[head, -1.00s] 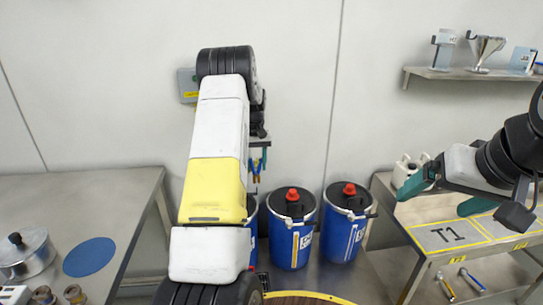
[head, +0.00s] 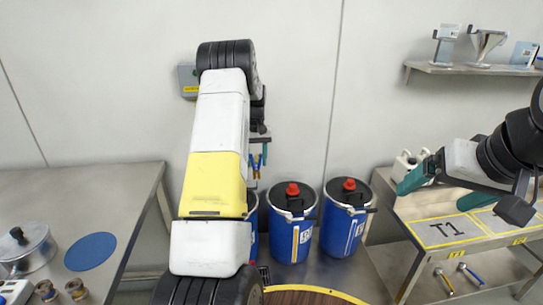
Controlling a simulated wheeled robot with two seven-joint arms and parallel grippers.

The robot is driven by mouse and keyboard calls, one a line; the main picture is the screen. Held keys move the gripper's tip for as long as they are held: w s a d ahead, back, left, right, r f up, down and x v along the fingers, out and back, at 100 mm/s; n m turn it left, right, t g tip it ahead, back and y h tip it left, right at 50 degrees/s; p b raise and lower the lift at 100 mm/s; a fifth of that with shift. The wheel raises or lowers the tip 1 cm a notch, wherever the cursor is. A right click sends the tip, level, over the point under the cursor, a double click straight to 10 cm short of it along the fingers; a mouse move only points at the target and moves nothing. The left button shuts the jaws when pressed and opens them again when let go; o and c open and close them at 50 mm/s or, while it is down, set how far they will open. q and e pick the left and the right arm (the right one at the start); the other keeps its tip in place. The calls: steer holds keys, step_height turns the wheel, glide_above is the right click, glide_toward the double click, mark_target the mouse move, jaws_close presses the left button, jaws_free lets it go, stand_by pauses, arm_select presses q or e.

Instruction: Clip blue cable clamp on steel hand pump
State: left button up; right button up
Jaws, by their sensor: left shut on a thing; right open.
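My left arm rises through the middle of the head view and hides much of what is behind it. My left gripper (head: 259,142) shows only in part beside the arm's right edge; its fingers are small and mostly covered. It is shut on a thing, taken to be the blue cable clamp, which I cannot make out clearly. My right gripper (head: 430,198) is open and empty over the right cart, its teal fingers spread apart. I cannot pick out the steel hand pump for certain; it may be behind my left arm.
A left steel table (head: 120,185) holds a lidded pot (head: 25,250) and a blue disc (head: 90,251). The right cart carries a T1 marking (head: 445,230).

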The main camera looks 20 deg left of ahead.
mark_target(256, 155)
arm_select(q)
steer(key=shift+f, duration=0.2)
steer(key=shift+f, duration=1.45)
steer(key=shift+f, duration=0.55)
stand_by(0.8)
steer(key=o, duration=1.1)
steer(key=shift+c, duration=0.2)
steer(key=shift+r, duration=0.1)
step_height(256, 155, up, 7)
steer(key=shift+r, duration=0.3)
